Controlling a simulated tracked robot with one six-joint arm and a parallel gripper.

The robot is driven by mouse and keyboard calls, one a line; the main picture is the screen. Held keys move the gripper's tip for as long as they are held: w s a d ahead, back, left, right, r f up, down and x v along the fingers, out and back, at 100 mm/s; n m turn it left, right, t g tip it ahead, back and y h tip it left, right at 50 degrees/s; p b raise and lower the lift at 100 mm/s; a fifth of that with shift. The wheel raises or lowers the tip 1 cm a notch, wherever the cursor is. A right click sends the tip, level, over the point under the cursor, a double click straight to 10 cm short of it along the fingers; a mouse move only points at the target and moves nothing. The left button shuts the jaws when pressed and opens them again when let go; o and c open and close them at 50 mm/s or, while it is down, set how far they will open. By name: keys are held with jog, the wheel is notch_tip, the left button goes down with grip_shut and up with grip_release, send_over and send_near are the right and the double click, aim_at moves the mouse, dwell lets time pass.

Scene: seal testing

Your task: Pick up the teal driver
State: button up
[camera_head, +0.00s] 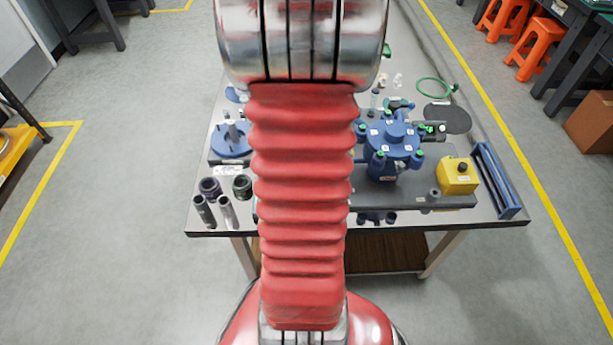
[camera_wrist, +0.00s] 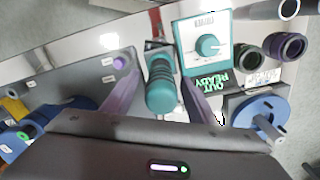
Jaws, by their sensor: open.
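The teal driver (camera_wrist: 160,92) shows in the wrist view as a ribbed teal handle with a dark and metal part beyond it. My gripper (camera_wrist: 158,82) is open, with one finger to the left of the handle and one to the right. Gaps show on both sides of the handle, and I cannot tell how far the fingers lie above it. In the head view my red arm covers the middle of the table, and I cannot make out the driver or my gripper there.
A teal box with a knob (camera_wrist: 207,46) stands close beyond the right finger. A grey plate (camera_wrist: 75,82) lies left. Dark rings (camera_wrist: 285,47) and a blue flanged part (camera_wrist: 262,112) are right. On the table (camera_head: 300,228), a blue valve body (camera_head: 392,140) and yellow box (camera_head: 457,176) stand right of my arm.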

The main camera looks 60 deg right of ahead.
jog(key=shift+c, duration=0.4)
jog(key=c, duration=1.2)
notch_tip(320, 180, up, 10)
jog(key=shift+r, duration=0.1)
